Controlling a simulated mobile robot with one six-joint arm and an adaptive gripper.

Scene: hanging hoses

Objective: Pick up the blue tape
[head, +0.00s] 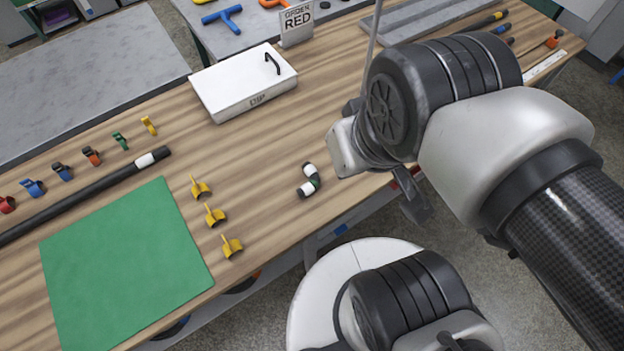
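Two small blue pieces stand in a row of coloured pieces at the left of the wooden table: a brighter blue one (33,188) and a darker blue one (63,172). I cannot tell which is the blue tape. Both are uncovered and lie far to the left of my arm. My gripper (412,205) is at the right, near the table's front edge. Only a dark part of it shows below my wrist, and the rest is hidden behind my arm. Its opening and anything in it cannot be seen.
Red (7,204), orange (91,156), green (120,141) and yellow (149,125) pieces share the row. A black hose (90,192) and green mat (125,265) lie before it.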

